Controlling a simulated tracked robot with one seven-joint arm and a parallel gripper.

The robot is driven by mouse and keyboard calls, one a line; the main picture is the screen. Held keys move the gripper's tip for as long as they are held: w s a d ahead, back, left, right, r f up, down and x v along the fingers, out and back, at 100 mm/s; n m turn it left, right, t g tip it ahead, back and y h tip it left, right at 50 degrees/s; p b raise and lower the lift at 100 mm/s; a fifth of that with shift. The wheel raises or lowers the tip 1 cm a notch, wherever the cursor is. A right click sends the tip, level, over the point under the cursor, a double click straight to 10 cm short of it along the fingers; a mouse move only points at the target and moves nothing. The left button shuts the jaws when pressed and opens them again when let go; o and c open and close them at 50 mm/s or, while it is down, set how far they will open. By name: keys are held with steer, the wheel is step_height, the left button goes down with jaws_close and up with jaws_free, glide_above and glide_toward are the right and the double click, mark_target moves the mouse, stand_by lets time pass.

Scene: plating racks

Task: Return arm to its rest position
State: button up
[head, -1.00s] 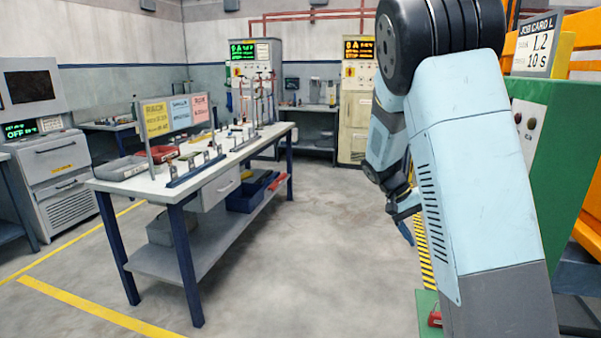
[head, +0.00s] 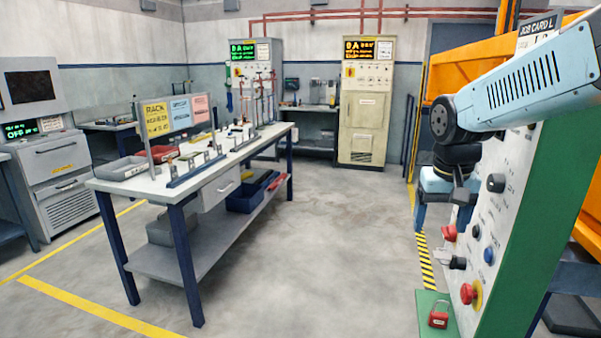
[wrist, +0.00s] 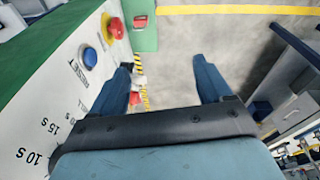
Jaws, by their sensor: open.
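My arm is folded in from the right edge of the head view, its light blue link crossing in front of the green-sided control panel (head: 515,235). My gripper (head: 442,215) hangs low beside the panel's white face, fingers pointing down. In the wrist view my gripper (wrist: 162,72) has its two dark blue fingers spread wide, with only floor and panel parts showing between and beyond them. It holds nothing. Part of the panel face is hidden behind my arm in the head view.
The panel carries a red mushroom button (head: 467,293), a blue button (head: 488,255) and a black knob (head: 496,183). A red padlock (head: 438,315) lies on a green plate. A workbench (head: 135,185) with racks stands left; open floor (head: 340,250) lies between.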

steer(key=s+a+r+t, duration=0.1)
steer(key=s+a+t, duration=0.1)
steer(key=s, duration=0.3)
steer(key=s+a+r+n+t, duration=0.1)
steer(key=s+a+r, duration=0.1)
steer(key=s, duration=0.3)
steer(key=shift+r+n+t+y, duration=0.25)
steer(key=shift+n+t+y, duration=0.05)
steer(key=shift+t+y, duration=0.1)
